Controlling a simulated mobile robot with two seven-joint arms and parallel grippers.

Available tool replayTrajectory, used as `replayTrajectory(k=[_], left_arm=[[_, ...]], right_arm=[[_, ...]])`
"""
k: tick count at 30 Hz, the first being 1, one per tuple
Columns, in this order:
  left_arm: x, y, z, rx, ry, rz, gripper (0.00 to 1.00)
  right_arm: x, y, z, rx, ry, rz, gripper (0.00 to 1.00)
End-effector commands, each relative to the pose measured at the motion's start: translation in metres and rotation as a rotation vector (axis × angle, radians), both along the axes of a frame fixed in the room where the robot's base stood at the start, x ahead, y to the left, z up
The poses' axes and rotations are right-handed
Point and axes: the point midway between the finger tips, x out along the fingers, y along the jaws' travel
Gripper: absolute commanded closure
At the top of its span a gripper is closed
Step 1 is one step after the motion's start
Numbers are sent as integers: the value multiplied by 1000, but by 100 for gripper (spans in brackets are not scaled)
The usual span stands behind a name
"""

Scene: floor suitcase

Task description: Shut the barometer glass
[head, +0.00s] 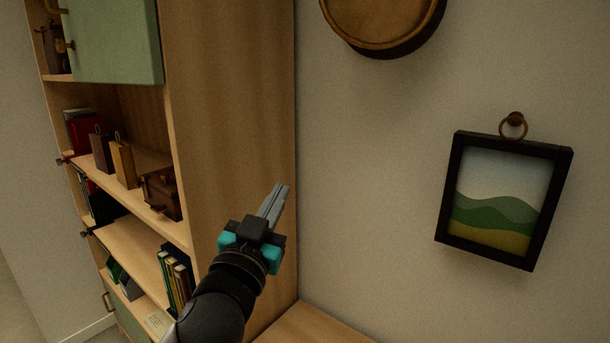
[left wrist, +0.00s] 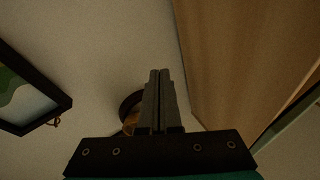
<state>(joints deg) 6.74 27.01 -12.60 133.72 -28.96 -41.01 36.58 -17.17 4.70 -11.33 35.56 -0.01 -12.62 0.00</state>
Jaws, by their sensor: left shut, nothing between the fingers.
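A round brown, brass-toned wall piece (head: 383,22), which looks like the barometer, hangs on the wall at the top of the head view. Its upper part is cut off by the frame, and I cannot tell how its glass stands. In the left wrist view a dark-rimmed round piece (left wrist: 129,108), probably the same one, shows partly behind my fingers. My left gripper (head: 279,189) is shut and empty, below and left of the round piece and apart from it, in front of the bookcase's side. Its fingers also show in the left wrist view (left wrist: 159,76). My right gripper is not in view.
A wooden bookcase (head: 235,120) with books and boxes stands at the left, its green door (head: 115,40) at the top. A framed landscape picture (head: 500,205) hangs at the right. A wooden surface (head: 312,326) lies below. The wall between is bare.

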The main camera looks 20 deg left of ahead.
Motion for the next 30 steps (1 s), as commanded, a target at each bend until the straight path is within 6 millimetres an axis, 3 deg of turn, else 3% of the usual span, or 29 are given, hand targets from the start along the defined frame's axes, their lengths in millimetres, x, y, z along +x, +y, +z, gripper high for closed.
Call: replayTrajectory(k=[1,6,9,12,18,22,26,30], left_arm=[[2,-6,40,35,-123,-39,100],[-17,-37,144,171,-463,-206,100],[-37,-60,189,284,-619,-318,100],[-59,-81,222,421,-733,-425,100],[-91,-112,257,747,-820,-595,100],[-100,-116,266,969,-773,-648,100],[-99,-102,273,1171,-653,-638,100],[-95,-68,286,1323,-466,-553,100]], right_arm=[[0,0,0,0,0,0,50],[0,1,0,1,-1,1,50],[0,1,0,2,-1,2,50],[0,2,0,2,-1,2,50],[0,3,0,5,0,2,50],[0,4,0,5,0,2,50],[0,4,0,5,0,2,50],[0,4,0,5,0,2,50]])
